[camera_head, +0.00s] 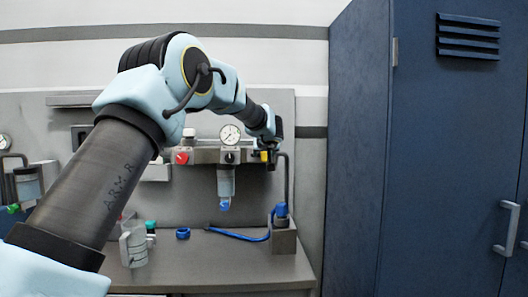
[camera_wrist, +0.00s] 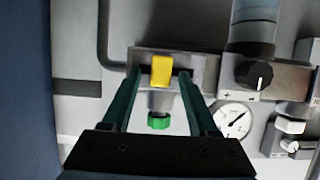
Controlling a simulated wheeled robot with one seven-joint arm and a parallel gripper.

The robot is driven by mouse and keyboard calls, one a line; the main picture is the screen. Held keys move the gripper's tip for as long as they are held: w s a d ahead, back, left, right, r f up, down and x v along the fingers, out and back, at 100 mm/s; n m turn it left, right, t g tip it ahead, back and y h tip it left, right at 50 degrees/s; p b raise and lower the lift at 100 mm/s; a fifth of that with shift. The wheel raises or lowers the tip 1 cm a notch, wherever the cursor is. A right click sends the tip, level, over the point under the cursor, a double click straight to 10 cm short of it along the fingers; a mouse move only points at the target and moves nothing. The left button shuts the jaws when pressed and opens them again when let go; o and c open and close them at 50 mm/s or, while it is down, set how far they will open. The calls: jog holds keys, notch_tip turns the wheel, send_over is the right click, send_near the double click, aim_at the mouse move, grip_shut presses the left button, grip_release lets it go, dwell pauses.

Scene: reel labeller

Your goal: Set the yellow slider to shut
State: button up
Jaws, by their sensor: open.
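The yellow slider (camera_wrist: 161,70) sits on a grey block (camera_wrist: 198,64) in the wrist view, a little above a green knob (camera_wrist: 159,122). In the head view the slider (camera_head: 264,156) is a small yellow patch at the right end of the air unit, partly hidden by my arm. My gripper (camera_wrist: 158,75) is open, with one dark green finger on each side of the slider. I cannot tell whether either finger touches it. In the head view my gripper (camera_head: 274,150) is in front of the right end of the unit.
A round gauge (camera_head: 230,133), a red knob (camera_head: 182,157) and a filter bowl (camera_head: 226,181) are left of the slider. A tall blue cabinet (camera_head: 440,150) stands close at the right.

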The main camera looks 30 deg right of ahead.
grip_shut()
dwell(0.4)
dwell(1.0)
